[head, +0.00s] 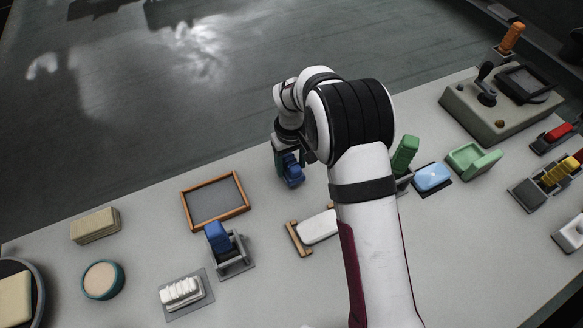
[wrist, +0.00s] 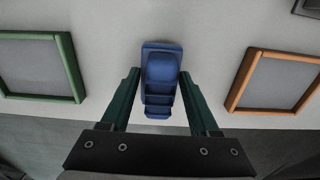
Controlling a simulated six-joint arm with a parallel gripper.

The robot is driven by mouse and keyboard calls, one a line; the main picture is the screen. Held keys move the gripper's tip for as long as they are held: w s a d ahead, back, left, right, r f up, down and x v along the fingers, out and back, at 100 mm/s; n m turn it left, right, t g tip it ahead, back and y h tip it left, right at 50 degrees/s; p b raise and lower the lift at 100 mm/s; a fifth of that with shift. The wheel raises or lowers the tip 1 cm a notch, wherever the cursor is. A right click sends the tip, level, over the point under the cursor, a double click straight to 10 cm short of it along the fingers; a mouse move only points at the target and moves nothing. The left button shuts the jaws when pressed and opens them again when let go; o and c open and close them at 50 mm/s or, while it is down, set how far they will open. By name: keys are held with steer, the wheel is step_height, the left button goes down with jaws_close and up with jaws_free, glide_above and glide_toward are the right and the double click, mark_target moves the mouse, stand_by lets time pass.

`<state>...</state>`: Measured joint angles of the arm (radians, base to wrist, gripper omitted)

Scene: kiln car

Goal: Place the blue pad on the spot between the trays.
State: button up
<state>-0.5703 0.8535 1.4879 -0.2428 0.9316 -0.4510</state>
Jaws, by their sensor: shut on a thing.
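The blue pad (wrist: 162,80) is a stepped blue block held between the two green fingers of my gripper (wrist: 159,75). In the head view the blue pad (head: 292,172) shows below my gripper (head: 288,155), over the back part of the table; I cannot tell whether it touches the table. The orange-framed tray (head: 215,201) lies to its left in the head view and shows at the right in the wrist view (wrist: 280,82). The green-framed tray (wrist: 42,66) is at the left in the wrist view; my arm hides it in the head view. Bare table lies between the trays.
Another blue piece (head: 217,236) stands in a grey holder (head: 234,259) in front of the orange tray. A white block (head: 318,227) lies in a wooden rack. A light-blue block (head: 432,177), green piece (head: 405,153) and control box (head: 500,105) are to the right. The table's back edge is close.

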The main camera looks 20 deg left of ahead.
steer(key=shift+f, duration=1.1)
steer(key=o, duration=1.3)
steer(key=shift+f, duration=0.15)
